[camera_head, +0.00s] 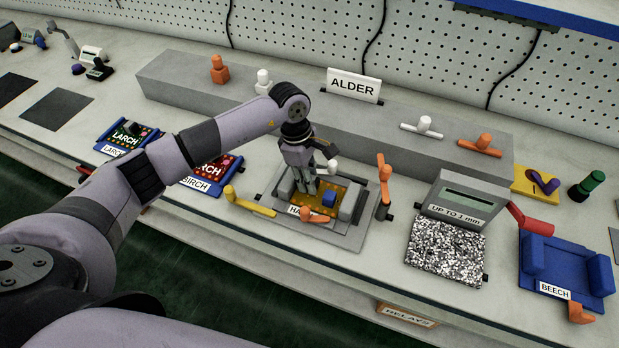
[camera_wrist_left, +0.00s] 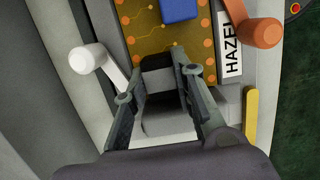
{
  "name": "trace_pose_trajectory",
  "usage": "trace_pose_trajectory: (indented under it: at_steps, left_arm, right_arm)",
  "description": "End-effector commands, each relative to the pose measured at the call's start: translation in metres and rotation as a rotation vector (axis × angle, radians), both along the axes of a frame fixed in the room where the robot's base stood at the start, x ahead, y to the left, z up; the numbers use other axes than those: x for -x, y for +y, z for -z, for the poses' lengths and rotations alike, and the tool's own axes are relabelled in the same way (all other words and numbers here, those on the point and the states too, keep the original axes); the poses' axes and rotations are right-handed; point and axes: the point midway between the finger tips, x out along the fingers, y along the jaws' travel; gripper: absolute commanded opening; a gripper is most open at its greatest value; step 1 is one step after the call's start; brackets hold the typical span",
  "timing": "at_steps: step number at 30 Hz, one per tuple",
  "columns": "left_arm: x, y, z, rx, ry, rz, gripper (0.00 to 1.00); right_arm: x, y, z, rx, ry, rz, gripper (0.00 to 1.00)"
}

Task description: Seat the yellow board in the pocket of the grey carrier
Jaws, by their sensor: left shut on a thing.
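The yellow board (camera_head: 318,203), with orange spots and a blue block on it, lies over the pocket of the grey carrier (camera_head: 345,237) labelled HAZEL. It also shows in the left wrist view (camera_wrist_left: 150,35). My left gripper (camera_head: 307,186) reaches down from above at the board's left end. In the left wrist view my left gripper (camera_wrist_left: 160,78) has its fingers on either side of a dark block (camera_wrist_left: 157,62) at the board's end, shut on it. I cannot tell whether the board sits flat in the pocket. My right gripper is out of view.
Around the carrier stand a yellow lever (camera_head: 250,203), an orange lever (camera_head: 384,180) and a white-knobbed one (camera_wrist_left: 92,58). The BIRCH board (camera_head: 212,175) lies left. A grey gauge (camera_head: 465,200) stands right, with the blue BEECH carrier (camera_head: 565,268) beyond. A long grey ledge (camera_head: 420,155) runs behind.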

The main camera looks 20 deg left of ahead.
Motion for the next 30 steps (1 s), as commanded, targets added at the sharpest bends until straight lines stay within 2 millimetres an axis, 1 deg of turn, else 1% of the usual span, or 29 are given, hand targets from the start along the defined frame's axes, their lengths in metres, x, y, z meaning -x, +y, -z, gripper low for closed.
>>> trace_pose_trajectory:
  at_steps: [7, 8, 17, 18, 30]
  left_arm:
    - [0.0000, 0.0000, -0.0003, 0.000, 0.000, 0.000, 0.00]
    - [0.0000, 0.0000, -0.0003, 0.000, 0.000, 0.000, 0.26]
    - [0.0001, 0.0000, -0.0001, 0.000, 0.000, 0.000, 0.46]
    - [0.0001, 0.0000, -0.0001, 0.000, 0.000, 0.000, 0.48]
    - [-0.0003, 0.0002, -0.0003, 0.000, -0.001, 0.000, 0.48]
  right_arm:
    - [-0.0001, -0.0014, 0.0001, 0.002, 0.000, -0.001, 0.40]
    - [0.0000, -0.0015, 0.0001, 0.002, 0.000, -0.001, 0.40]
    - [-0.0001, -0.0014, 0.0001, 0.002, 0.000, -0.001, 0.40]
    - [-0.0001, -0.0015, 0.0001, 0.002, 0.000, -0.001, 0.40]
    - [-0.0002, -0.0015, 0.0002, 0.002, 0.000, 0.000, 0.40]
